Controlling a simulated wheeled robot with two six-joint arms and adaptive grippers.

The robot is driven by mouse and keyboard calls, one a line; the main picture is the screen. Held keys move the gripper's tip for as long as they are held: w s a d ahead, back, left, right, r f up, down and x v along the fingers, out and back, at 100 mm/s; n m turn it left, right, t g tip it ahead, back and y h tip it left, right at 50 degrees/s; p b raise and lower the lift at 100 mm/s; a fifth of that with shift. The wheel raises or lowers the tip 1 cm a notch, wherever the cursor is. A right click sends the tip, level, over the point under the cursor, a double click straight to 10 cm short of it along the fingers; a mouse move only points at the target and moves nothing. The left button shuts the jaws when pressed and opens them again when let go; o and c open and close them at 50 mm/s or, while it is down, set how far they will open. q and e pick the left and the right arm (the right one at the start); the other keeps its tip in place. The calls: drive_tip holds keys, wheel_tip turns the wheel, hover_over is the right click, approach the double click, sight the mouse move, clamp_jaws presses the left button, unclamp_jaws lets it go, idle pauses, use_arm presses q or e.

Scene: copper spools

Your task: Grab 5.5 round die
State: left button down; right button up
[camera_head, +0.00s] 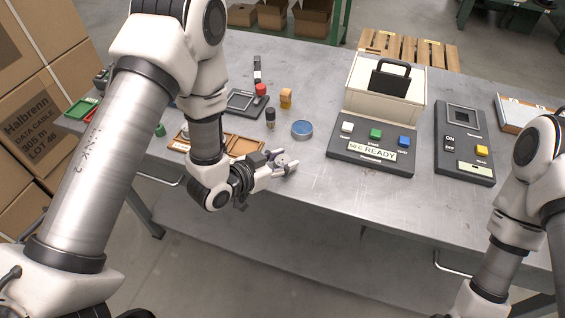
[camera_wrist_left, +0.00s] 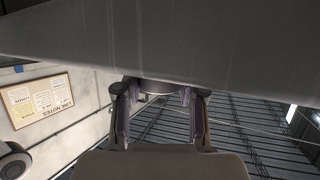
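My left gripper (camera_head: 292,165) is just above the table's front edge, its fingers pointing right and spread apart. A small grey round piece (camera_head: 283,158) shows at its fingers; it may be a die, but its size cannot be read. In the left wrist view my left gripper (camera_wrist_left: 160,95) has its fingers apart, with a pale grey piece (camera_wrist_left: 155,87) between the tips. I cannot tell whether they clamp it. A brown compartment tray (camera_head: 245,146) lies behind my left wrist, partly hidden. My right arm comes in at the right; its gripper is out of view.
The grey table (camera_head: 310,190) is clear to the right of my left gripper. A switch panel (camera_head: 463,140) is farther right.

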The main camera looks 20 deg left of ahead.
use_arm(q)
drive_tip(key=shift+s+f, duration=0.2)
drive_tip(key=shift+f, duration=0.05)
